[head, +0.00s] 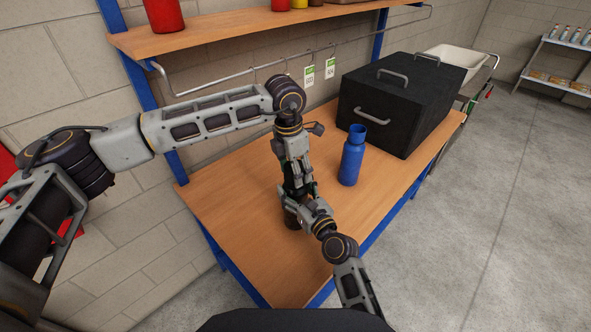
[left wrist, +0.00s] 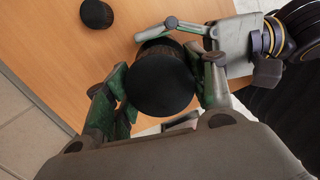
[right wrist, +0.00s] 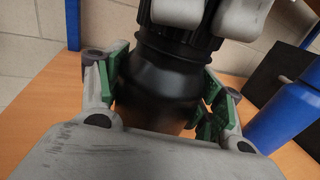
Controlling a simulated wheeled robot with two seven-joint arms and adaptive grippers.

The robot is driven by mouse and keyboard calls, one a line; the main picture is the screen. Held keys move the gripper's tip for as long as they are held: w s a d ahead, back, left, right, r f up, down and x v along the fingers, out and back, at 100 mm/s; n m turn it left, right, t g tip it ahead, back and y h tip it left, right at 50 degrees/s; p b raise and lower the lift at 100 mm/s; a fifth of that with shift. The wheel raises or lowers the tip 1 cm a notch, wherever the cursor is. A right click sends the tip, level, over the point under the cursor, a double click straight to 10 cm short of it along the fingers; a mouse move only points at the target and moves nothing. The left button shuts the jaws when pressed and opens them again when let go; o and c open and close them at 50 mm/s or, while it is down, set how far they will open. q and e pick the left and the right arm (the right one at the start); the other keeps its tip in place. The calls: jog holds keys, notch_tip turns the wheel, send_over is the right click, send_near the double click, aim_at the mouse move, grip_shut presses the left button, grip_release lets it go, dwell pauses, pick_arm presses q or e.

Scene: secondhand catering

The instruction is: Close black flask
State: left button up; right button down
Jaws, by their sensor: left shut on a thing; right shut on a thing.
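The black flask (right wrist: 160,85) stands upright on the wooden table. In the head view its dark lower part (head: 291,219) shows beside the grippers. My right gripper (right wrist: 160,100) is shut around the flask body, a finger on each side. A ribbed black lid (right wrist: 152,32) sits at the top of the flask. My left gripper (left wrist: 162,85) is shut on this lid from above, and its round black top (left wrist: 160,86) fills the space between the fingers. The joint between lid and neck is partly hidden, so I cannot tell how tightly it is seated.
A blue bottle (head: 352,158) stands to the right, near a black box (head: 400,105) with handles. A small black round object (left wrist: 96,13) stands on the table (head: 225,190) apart from the flask. A shelf (head: 215,35) and rail run behind. The table's left part is clear.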

pick_arm(q)
jog(key=m, duration=0.5)
jog(key=shift+g, duration=0.3)
jog(key=m, duration=0.5)
jog(key=shift+g, duration=0.3)
jog(key=m, duration=0.5)
jog(key=shift+m, duration=0.3)
jog(key=m, duration=0.5)
jog(key=shift+g+y, duration=0.4)
jog(key=m, duration=0.4)
jog(key=shift+y, duration=0.3)
jog(key=m, duration=0.7)
jog(key=m+y, duration=0.1)
jog(key=m, duration=0.3)
jog(key=shift+w+t, duration=0.1)
jog(key=shift+t, duration=0.3)
